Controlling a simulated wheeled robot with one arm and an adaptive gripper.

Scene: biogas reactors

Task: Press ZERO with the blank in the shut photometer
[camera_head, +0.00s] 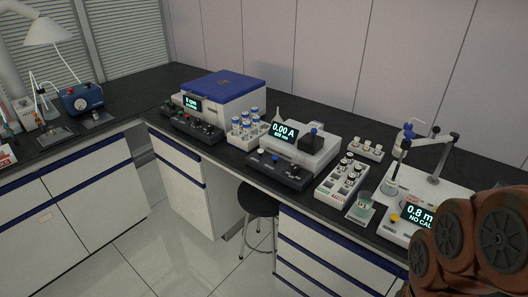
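The photometer (318,158) stands on the dark bench, white with a dark front panel (280,171). Its lit display (283,131) reads 0.00 A, with a smaller line below that I cannot read. A dark blue block, apparently the lid (314,135), sits low over the top and looks shut. The blank is not visible, so I cannot confirm what is inside. Several small buttons sit on the front panel; their labels are too small to tell which is ZERO. My arm's brown links fill the lower right corner. My gripper is out of view.
A blue-lidded instrument (222,95) and a rack of blue-capped vials (247,130) stand left of the photometer. A white vial rack (340,182), a beaker (360,208) and a meter (407,226) stand right. A stool (258,199) is below the bench; the floor left is clear.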

